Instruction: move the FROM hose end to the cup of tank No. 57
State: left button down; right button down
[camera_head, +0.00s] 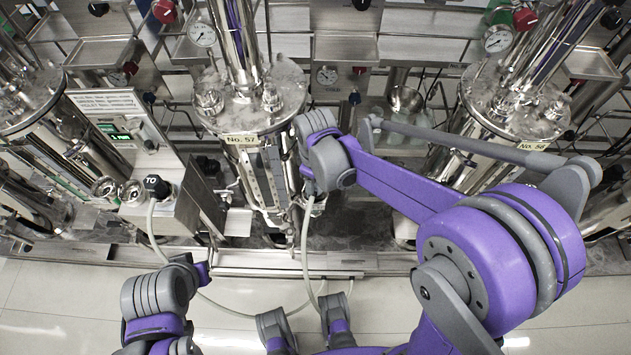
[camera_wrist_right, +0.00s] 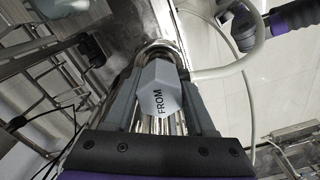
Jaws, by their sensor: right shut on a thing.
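Tank No. 57 (camera_head: 255,100) is the steel tank left of centre in the head view, with its name plate (camera_head: 242,140) on the front of its lid. My right gripper (camera_head: 310,186) is at the tank's right front side, low, and largely hidden by my wrist. In the right wrist view it is shut on the FROM hose end (camera_wrist_right: 158,88), a light grey faceted piece. Shiny round metal lies right behind the hose end; I cannot tell whether this is the cup or whether they touch.
The pale hose (camera_head: 305,245) hangs from the right gripper, loops over the floor and rises to the black TO hose end (camera_head: 158,186) on a steel box. Tank No. 58 (camera_head: 515,110) stands at right. A low steel step (camera_head: 285,262) edges the clear floor.

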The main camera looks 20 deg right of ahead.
jog(key=shift+f, duration=0.1)
jog(key=shift+f+b, duration=0.4)
jog(key=shift+f, duration=0.05)
jog(key=shift+c, duration=0.8)
grip_release()
notch_tip(320, 180, up, 11)
jog(key=shift+f+p, duration=0.15)
jog(key=shift+p, duration=0.8)
notch_tip(320, 180, up, 13)
jog(key=p, duration=0.9)
jog(key=shift+s, duration=0.1)
